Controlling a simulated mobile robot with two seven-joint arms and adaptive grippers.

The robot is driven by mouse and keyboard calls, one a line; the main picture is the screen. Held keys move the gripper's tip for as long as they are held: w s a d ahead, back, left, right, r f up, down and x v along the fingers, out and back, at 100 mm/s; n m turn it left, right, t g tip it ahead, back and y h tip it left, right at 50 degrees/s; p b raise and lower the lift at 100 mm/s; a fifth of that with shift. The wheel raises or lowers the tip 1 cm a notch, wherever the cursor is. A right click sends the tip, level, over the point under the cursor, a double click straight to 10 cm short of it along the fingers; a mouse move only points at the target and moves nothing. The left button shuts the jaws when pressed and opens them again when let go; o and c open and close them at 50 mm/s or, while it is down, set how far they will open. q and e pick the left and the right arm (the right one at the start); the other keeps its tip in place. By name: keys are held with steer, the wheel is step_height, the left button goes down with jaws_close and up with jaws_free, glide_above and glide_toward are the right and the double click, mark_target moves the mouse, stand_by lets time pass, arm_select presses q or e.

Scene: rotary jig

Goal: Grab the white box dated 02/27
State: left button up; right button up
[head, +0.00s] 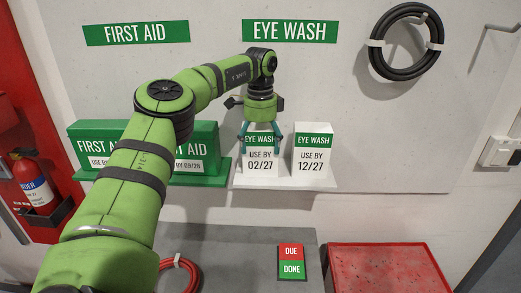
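The white box dated 02/27 (261,168), with a green EYE WASH band, stands upright on the white shelf (237,185) under the EYE WASH sign. My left gripper (261,137) points down over this box. Its teal fingers lie at the left and right sides of the box's upper part. I cannot tell whether they press on it. The box's top is partly hidden by the gripper. A similar white box dated 12/27 (312,158) stands to its right, with a gap between them. My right gripper is not in view.
Green FIRST AID boxes (205,140) stand on a green shelf (215,181) to the left, partly behind my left arm. Below are a grey surface with a red-and-green DUE/DONE card (291,262), a red hose coil (182,271) and a red tray (385,246).

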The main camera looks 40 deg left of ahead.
mark_target(261, 127)
arm_select(q)
steer(key=shift+r, duration=0.15)
steer(key=shift+w+r, duration=0.15)
steer(key=shift+r, duration=0.05)
step_height(261, 127, up, 4)
steer(key=shift+b, duration=0.8)
step_height(261, 127, up, 4)
steer(key=shift+p, duration=0.55)
steer(key=shift+r, duration=0.55)
